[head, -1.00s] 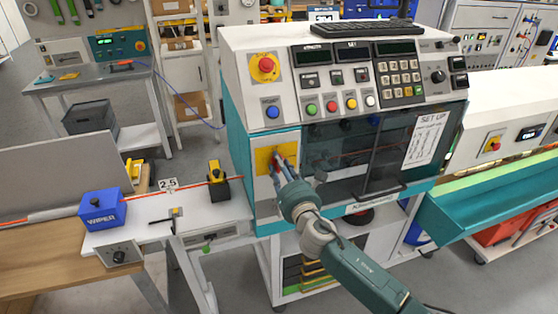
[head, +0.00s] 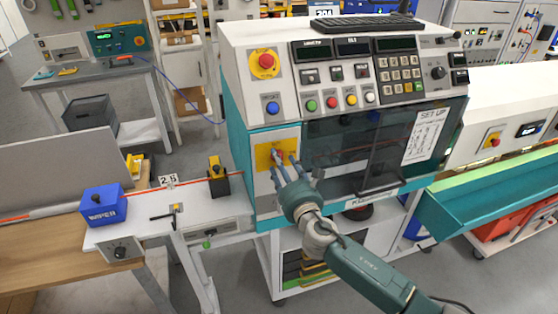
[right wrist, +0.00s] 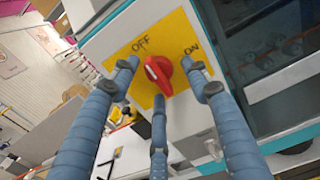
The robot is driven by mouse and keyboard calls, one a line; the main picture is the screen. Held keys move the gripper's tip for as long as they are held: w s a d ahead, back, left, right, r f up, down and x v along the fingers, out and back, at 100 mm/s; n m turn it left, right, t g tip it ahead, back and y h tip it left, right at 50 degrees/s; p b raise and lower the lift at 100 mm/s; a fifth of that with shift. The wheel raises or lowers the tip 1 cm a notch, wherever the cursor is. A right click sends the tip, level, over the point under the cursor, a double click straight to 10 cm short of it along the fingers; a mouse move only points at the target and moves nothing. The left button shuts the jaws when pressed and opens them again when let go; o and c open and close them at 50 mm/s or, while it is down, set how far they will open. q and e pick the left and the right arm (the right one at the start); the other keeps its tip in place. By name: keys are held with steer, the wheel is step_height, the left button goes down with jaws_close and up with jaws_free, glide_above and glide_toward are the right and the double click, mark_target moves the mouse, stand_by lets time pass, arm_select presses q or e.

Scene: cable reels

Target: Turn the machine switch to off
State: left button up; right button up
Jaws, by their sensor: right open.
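The machine switch is a red rotary knob (right wrist: 159,74) on a yellow plate (right wrist: 178,32) printed OFF and ON. The white mark on the knob is at its upper-left end in the right wrist view, on the side nearer OFF. In the head view the yellow plate (head: 262,157) is on the machine's white front panel, with the knob partly behind my fingers. My right gripper (head: 284,167) has its three fingers spread in front of the knob. In the right wrist view the fingers stand around the knob, apart from it. My left gripper is out of view.
A red emergency button (head: 265,62) on a yellow disc and a blue button (head: 272,108) are above the switch. A dark transparent door (head: 385,150) is to its right. A blue WIPER box (head: 102,206) stands on the bench at left.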

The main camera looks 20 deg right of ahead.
steer(key=s, duration=0.7)
stand_by(0.3)
steer(key=shift+w, duration=0.1)
steer(key=s+d+f+m+g+b, duration=0.1)
steer(key=d+f+m+g, duration=0.15)
steer(key=f, duration=0.55)
steer(key=s+d+f+m+g+h+b, duration=0.1)
steer(key=f+m+b, duration=0.15)
steer(key=f, duration=0.65)
steer(key=s+d+f+m+g+b, duration=0.1)
steer(key=f+m, duration=0.2)
steer(key=f, duration=0.5)
steer(key=s+d+f+m+g+b, duration=0.2)
steer(key=s+f+m, duration=0.3)
steer(key=f, duration=0.6)
steer(key=s+d+f+m+g+b, duration=0.1)
steer(key=s+f+m+g, duration=0.2)
steer(key=s+f, duration=0.6)
steer(key=s+a+f+m+g+b, duration=0.1)
steer(key=s+f+m, duration=0.4)
steer(key=s+f, duration=0.5)
steer(key=s+a+f+m+g+b, duration=0.1)
steer(key=s+f+m+g+b, duration=0.2)
steer(key=s+f+m, duration=0.3)
steer(key=s+a+f+m+g+b, duration=0.2)
steer(key=s+f+m, duration=0.4)
steer(key=s+f, duration=0.8)
steer(key=s+g+b, duration=0.1)
steer(key=s, duration=0.7)
steer(key=shift+s, duration=0.4)
